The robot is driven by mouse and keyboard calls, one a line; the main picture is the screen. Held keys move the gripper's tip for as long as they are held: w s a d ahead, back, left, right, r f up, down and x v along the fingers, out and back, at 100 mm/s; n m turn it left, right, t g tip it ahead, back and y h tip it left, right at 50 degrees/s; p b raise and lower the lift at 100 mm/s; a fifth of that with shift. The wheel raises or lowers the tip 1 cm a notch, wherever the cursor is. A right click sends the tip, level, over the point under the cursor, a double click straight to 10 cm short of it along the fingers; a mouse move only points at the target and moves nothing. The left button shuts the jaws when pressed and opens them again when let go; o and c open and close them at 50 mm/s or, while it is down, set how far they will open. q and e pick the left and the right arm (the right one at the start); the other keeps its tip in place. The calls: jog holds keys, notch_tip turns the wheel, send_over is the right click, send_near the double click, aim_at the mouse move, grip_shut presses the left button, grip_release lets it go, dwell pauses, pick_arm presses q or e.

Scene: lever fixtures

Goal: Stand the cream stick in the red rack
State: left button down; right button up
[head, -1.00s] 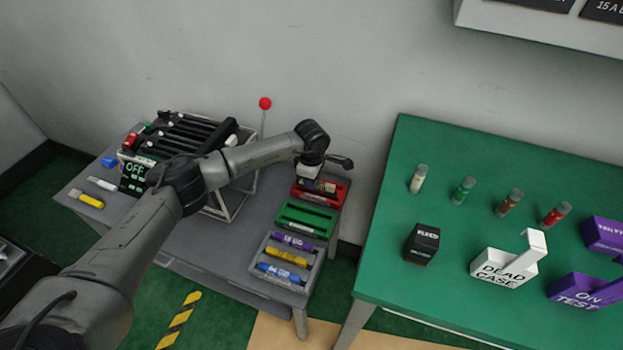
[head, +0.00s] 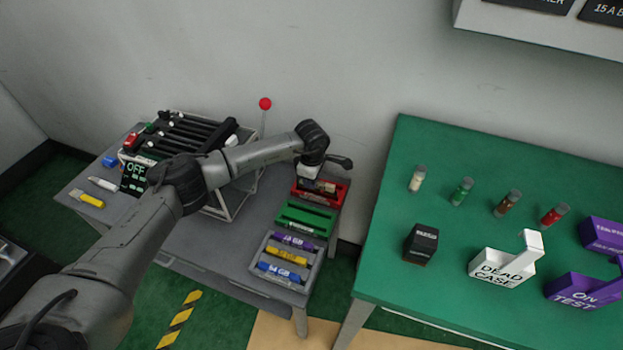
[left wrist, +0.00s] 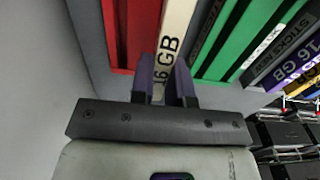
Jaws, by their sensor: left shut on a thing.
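The cream stick (left wrist: 174,35) carries black "16 GB" lettering and sits between the two dark fingers of my left gripper (left wrist: 164,68), which is shut on it. In the left wrist view it extends away from the fingers, alongside the slots of the red rack (left wrist: 117,40). I cannot tell whether its far end is inside a slot. In the head view the red rack (head: 339,196) stands at the back right of the grey table, with my left gripper (head: 314,184) right over it. The cream stick is not clear there. My right gripper is not in view.
A green rack (head: 302,219) stands just in front of the red one. A grey tray (head: 262,250) with purple, yellow and blue sticks is nearer. A framed unit (head: 232,200) with black bars stands left. A green table (head: 385,215) is to the right, across a gap.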

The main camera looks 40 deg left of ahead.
pick_arm(q)
jog(key=shift+f+b, duration=0.3)
jog(key=shift+f, duration=0.3)
jog(key=shift+f+b, duration=0.5)
jog(key=shift+f, duration=0.5)
jog(key=c, duration=1)
grip_release()
jog(key=shift+r, duration=0.15)
notch_tip(320, 180, up, 14)
jog(key=p, duration=0.6)
jog(key=shift+f, duration=0.2)
jog(key=shift+r, duration=0.1)
